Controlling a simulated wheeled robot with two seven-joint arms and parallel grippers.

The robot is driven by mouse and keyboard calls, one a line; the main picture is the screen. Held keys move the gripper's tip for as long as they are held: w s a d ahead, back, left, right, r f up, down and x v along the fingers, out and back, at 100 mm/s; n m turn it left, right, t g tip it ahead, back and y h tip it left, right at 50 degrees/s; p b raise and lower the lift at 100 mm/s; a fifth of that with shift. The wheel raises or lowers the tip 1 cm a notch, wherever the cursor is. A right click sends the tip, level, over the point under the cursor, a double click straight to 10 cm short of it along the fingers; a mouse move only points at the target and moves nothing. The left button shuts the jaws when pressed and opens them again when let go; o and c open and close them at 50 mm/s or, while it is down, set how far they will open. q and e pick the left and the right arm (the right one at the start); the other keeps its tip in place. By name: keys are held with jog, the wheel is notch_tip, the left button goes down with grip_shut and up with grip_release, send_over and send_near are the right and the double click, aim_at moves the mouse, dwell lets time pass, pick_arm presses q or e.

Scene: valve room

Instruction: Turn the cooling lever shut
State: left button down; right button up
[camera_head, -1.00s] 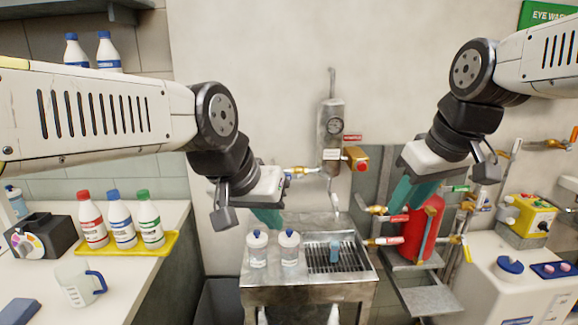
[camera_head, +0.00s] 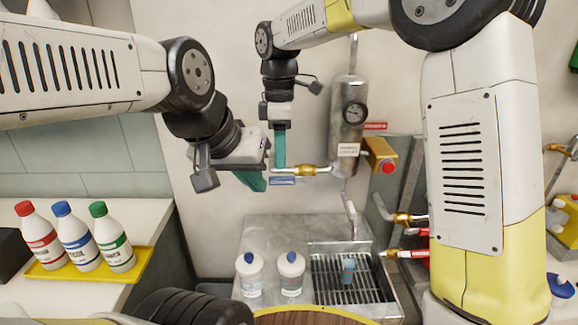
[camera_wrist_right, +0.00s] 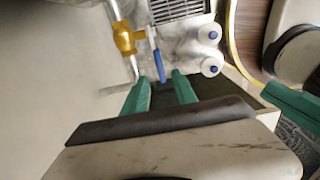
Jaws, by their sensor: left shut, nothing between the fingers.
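A blue lever (camera_head: 283,181) sits on a brass valve (camera_head: 308,170) in the head view, just below the pipe and roughly along it. Its lettering is too small to read. In the right wrist view the lever (camera_wrist_right: 155,55) points from the valve (camera_wrist_right: 124,38) toward my fingertips. My right gripper (camera_head: 279,165) is at the lever's left end; in its wrist view (camera_wrist_right: 162,78) it is open, with the lever's tip appearing between the fingertips. Contact cannot be told. My left gripper (camera_head: 255,183) is shut and empty, left of the lever.
A steel tank (camera_head: 347,115) with a gauge and a red button (camera_head: 388,167) stand right of the valve. Two white bottles (camera_head: 250,272) (camera_head: 291,270) stand on the steel sink (camera_head: 270,228) below. Several bottles stand in a yellow tray (camera_head: 145,262) at left.

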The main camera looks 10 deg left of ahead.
aim_at(281, 177)
notch_tip(281, 177, down, 6)
jog(key=shift+r, duration=0.1)
grip_shut()
dwell(1.5)
